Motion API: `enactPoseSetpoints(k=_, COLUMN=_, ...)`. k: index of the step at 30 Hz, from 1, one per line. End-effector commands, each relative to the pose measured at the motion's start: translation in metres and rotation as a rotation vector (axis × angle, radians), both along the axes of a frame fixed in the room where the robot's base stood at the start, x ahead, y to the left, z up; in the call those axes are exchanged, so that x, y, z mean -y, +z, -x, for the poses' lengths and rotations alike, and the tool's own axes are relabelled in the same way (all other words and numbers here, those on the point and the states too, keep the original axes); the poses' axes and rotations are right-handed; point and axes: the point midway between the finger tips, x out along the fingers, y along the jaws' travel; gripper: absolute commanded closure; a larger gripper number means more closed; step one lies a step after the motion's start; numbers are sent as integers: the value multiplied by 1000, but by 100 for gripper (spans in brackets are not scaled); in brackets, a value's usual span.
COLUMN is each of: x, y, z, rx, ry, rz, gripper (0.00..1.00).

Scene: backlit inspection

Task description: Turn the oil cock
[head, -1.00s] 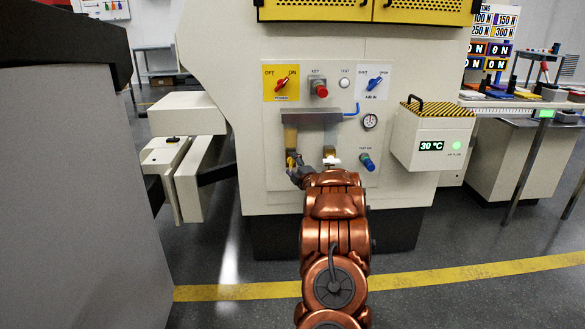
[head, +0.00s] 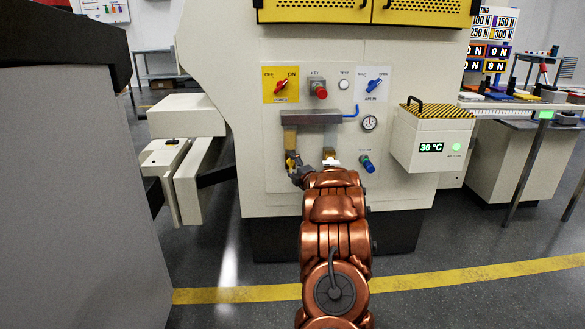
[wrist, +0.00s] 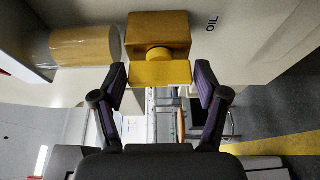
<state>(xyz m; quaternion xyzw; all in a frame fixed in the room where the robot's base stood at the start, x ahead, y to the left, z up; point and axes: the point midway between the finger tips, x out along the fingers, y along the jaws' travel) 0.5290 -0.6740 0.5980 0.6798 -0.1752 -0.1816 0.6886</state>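The oil cock is a brass block (wrist: 158,30) with a flat yellow handle (wrist: 160,74), beside the "OIL" label in the wrist view. In the head view the small yellow handle (head: 291,163) shows low on the machine's front panel, below an amber sight glass (head: 290,139). My gripper (wrist: 161,80) is open, with one dark finger on each side of the yellow handle. A small gap shows between the handle and each finger, and nothing is held. In the head view my gripper (head: 296,172) is small and partly hidden by my copper arm.
Right of the oil cock is another brass fitting with a white handle (head: 331,161), close to my arm. A blue knob (head: 367,163), a gauge (head: 370,122) and a box with a 30 °C display (head: 432,140) are further right. The amber glass (wrist: 85,46) is near my fingers.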

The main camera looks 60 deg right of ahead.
Motion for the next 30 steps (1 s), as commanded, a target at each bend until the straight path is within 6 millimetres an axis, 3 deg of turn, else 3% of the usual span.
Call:
enactPoseSetpoints(k=4, x=-1, y=0, z=-1, rx=0, ry=2, rz=0, gripper=8)
enactPoseSetpoints(k=17, x=-3, y=0, z=3, rx=0, ry=2, rz=-1, gripper=8)
enactPoseSetpoints(k=30, x=-27, y=2, z=49, rx=1, ry=1, rz=0, gripper=8)
